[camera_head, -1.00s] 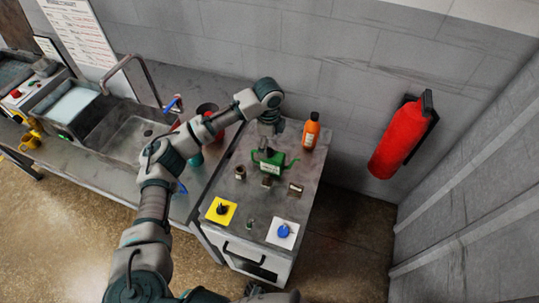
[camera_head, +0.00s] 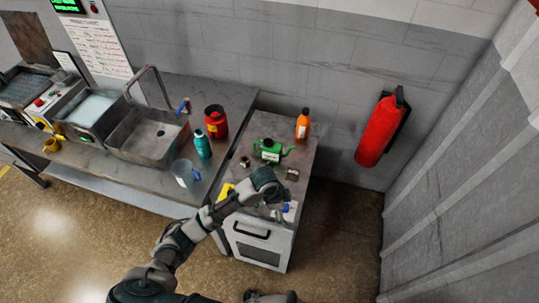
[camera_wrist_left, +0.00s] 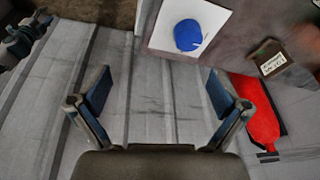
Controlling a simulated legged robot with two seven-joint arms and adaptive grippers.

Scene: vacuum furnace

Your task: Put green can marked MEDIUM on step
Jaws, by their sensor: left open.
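The green can (camera_head: 268,150) has a pale label and a spout to the right. It stands upright toward the back of the small cabinet top; the label's word is too small to read. Which object is the step I cannot tell; small brown blocks stand near the can, one at its right front (camera_head: 292,174). My left gripper (camera_head: 283,208) is over the front of the cabinet, apart from the can. In the left wrist view its fingers (camera_wrist_left: 160,92) are spread with nothing between them. The can is not seen there. My right gripper is not clearly visible.
An orange bottle (camera_head: 303,125) stands behind the can. A white plate with a blue knob (camera_wrist_left: 188,35) and a brown labelled block (camera_wrist_left: 275,65) are near my left gripper. A red extinguisher (camera_head: 380,128) hangs at right. A jug (camera_head: 186,173) stands on the left counter.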

